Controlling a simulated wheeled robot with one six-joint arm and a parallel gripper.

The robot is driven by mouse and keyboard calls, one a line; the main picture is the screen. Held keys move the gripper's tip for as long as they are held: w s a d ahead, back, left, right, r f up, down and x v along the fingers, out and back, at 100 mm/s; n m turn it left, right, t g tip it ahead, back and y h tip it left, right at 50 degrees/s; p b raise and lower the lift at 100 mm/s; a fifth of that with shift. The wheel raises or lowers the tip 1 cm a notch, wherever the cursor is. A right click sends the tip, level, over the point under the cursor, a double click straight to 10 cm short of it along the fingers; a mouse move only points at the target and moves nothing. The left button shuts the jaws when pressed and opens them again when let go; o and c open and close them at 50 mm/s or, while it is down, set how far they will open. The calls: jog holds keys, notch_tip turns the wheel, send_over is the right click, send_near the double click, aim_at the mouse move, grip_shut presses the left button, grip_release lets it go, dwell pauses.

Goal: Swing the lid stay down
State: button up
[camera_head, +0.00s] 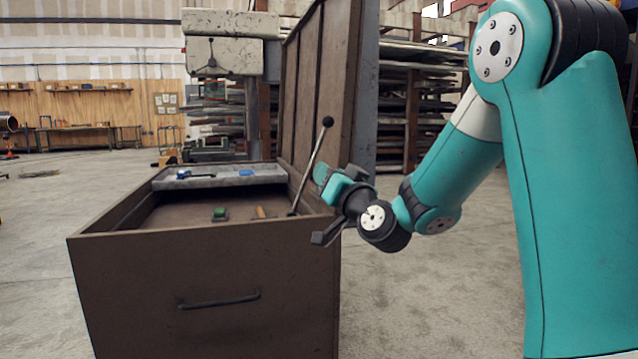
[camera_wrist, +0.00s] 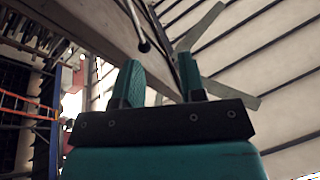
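The lid stay (camera_head: 311,165) is a thin metal rod with a black ball knob (camera_head: 327,121) on its upper end. It leans up and to the right from the right side of a brown chest (camera_head: 205,300). The chest's lid (camera_head: 325,80) stands open and upright. My gripper (camera_head: 322,174) is just right of the rod, below the knob, with teal fingers. In the wrist view my gripper (camera_wrist: 160,72) is open and empty. The rod (camera_wrist: 132,15) and its knob (camera_wrist: 143,46) show ahead of the gap between the fingers, seemingly apart from them.
A grey tray (camera_head: 220,180) with blue items sits at the back of the chest. A green item (camera_head: 220,214) and a wooden-handled item (camera_head: 261,212) lie on the chest floor. The chest's right wall is close below my gripper. Shelves (camera_head: 415,100) stand behind; the floor to the left is clear.

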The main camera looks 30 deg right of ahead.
jog(key=d+f+m+h, duration=0.2)
jog(key=d, duration=0.1)
jog(key=p, duration=1.7)
send_near(320, 145)
jog(key=shift+t+h, duration=0.3)
jog(key=shift+h, duration=0.1)
jog(key=x, duration=0.8)
jog(key=shift+w+a, duration=0.1)
jog(key=shift+w, duration=0.1)
jog(key=p+x, duration=0.2)
jog(key=p, duration=0.1)
jog(key=shift+w+f, duration=0.2)
grip_shut()
